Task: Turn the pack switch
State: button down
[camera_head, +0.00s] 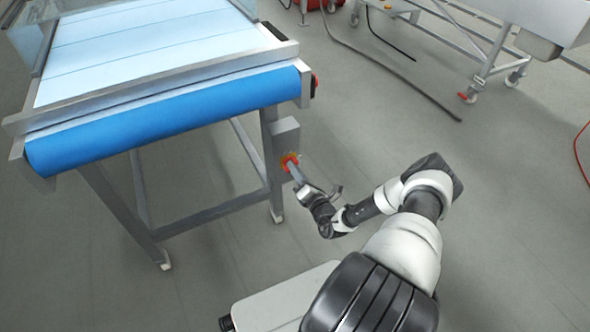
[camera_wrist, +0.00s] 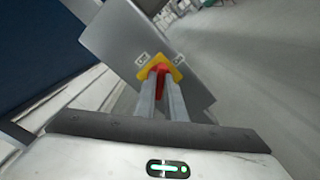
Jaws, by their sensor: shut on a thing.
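The pack switch (camera_wrist: 161,70) is a red handle on a yellow plate (camera_wrist: 175,73), on the face of a grey box (camera_wrist: 125,40). In the head view, the grey box (camera_head: 286,137) is fixed to the leg of the conveyor, below its right corner, with the red and yellow switch (camera_head: 289,161) on it. My gripper (camera_wrist: 161,82) is shut on the red handle, one finger on either side. In the head view, my gripper (camera_head: 293,168) reaches the switch from the lower right. Two small labels sit beside the yellow plate, too small to read. The fingertips partly hide the handle.
The conveyor (camera_head: 160,120) with a blue roller end and pale belt stands at the upper left. A red button (camera_head: 314,85) is on its right corner. Another metal frame on castors (camera_head: 490,70) stands at the upper right. Cables (camera_head: 400,75) lie on the otherwise open grey floor.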

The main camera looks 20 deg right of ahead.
jog(key=shift+m, duration=0.6)
jog(key=c, duration=1.8)
grip_release()
jog(key=shift+s, duration=0.1)
jog(key=s+p, duration=0.1)
jog(key=s, duration=0.4)
jog(key=s+p, duration=0.1)
jog(key=s, duration=0.5)
jog(key=s+p, duration=0.1)
jog(key=s, duration=0.5)
jog(key=shift+s+d+p, duration=0.15)
jog(key=shift+d+p, duration=0.15)
